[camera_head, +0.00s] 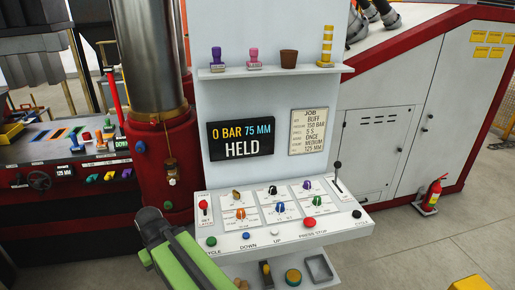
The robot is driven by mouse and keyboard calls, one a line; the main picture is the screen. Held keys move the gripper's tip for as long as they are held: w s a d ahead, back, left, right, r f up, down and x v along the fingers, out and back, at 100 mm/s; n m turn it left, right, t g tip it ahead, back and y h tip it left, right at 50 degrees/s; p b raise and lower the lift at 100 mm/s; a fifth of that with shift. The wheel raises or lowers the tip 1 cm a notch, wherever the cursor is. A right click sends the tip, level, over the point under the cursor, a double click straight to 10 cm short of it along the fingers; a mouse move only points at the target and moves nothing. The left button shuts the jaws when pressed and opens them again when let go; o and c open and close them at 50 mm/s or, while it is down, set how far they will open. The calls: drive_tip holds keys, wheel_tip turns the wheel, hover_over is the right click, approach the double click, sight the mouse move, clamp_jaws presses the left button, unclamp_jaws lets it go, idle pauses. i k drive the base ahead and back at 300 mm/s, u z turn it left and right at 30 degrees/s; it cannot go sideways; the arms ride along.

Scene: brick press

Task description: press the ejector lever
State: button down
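A white control panel (285,218) stands in front of me with knobs, buttons and levers. A tall lever with a black knob (338,166) stands upright at its right end. A short red-knobbed lever (204,206) stands at its left end. A longer red-handled lever (115,95) rises from the red machine at the far left. The labels by these levers are too small to read, so I cannot tell which is the ejector lever. My green arm link reaches in at the bottom left, close to the panel's left front corner. My gripper's fingertips do not show.
A screen (241,138) reads "0 BAR 75 MM HELD". A job card (313,132) hangs beside it. A shelf (270,71) above holds stamps, a brown pot and a striped post. A fire extinguisher (433,194) stands right. Floor (415,245) at the lower right is mostly clear.

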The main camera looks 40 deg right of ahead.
sight(337, 164)
drive_tip(key=z, duration=0.05)
drive_tip(key=k, duration=0.4)
drive_tip(key=z, duration=0.9)
